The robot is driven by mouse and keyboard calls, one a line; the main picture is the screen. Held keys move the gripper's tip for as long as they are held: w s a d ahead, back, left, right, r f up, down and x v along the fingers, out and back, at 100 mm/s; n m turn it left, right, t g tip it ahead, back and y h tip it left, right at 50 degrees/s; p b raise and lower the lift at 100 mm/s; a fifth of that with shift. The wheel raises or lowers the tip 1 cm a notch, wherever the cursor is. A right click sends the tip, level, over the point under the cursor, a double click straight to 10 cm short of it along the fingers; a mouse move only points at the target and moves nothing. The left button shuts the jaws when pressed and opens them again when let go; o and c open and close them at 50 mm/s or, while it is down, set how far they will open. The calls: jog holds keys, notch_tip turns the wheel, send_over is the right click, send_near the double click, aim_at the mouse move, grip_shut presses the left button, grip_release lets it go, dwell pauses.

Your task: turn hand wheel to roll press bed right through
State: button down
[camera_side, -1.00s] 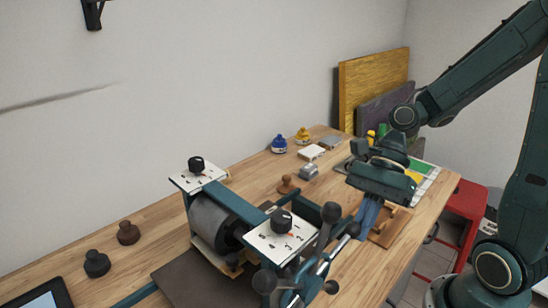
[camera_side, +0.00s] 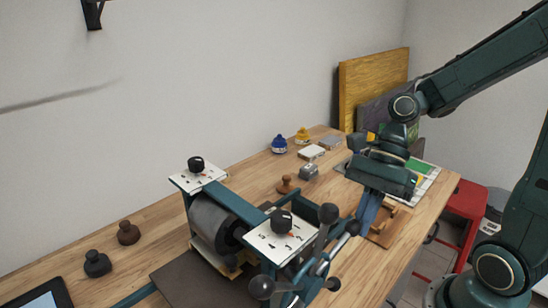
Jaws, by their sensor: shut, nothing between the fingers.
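The press (camera_side: 215,222) stands on the bench, with a grey roller between two white dial plates. Its flat dark bed (camera_side: 185,283) sticks out at the lower left. The hand wheel (camera_side: 318,266) is on the near right side, with spokes ending in dark ball knobs. One knob is up beside the right dial plate, and others are low at the front. My gripper (camera_side: 359,226) is shut and empty. It points down at the wheel's right side, close to a spoke end. I cannot tell if it touches. The wheel's lower part is cut off by the frame.
Dark and brown knobbed stampers (camera_side: 128,233) stand left of the press. A tablet (camera_side: 45,296) lies at the lower left. Ink pots (camera_side: 279,144) and small blocks are behind. A wooden tray (camera_side: 388,226) lies right of my gripper. A red stool (camera_side: 466,205) stands beyond the bench edge.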

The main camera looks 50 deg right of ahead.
aim_at(331, 208)
jog(key=shift+a+r+h, duration=0.35)
jog(key=shift+r+h, duration=0.25)
jog(key=shift+r, duration=0.2)
jog(key=shift+a+r+h, duration=0.3)
jog(key=shift+r+h, duration=0.3)
jog(key=shift+r, duration=0.15)
jog(key=shift+a+r+h, duration=0.35)
jog(key=shift+r+h, duration=0.25)
jog(key=shift+r, duration=0.2)
jog(key=shift+a+r+h, duration=0.7)
jog(key=shift+r+h, duration=0.15)
jog(key=shift+r, duration=0.05)
jog(key=shift+a+r+h, duration=0.7)
jog(key=shift+r+h, duration=0.15)
jog(key=shift+a+r, duration=0.55)
jog(key=shift+a, duration=0.15)
jog(key=a+r, duration=0.1)
jog(key=a, duration=0.3)
jog(key=a+r, duration=0.1)
jog(key=a, duration=0.1)
jog(key=shift+r, duration=0.3)
jog(key=shift+a+r, duration=0.15)
jog(key=shift+a, duration=0.95)
jog(key=shift+d, duration=0.1)
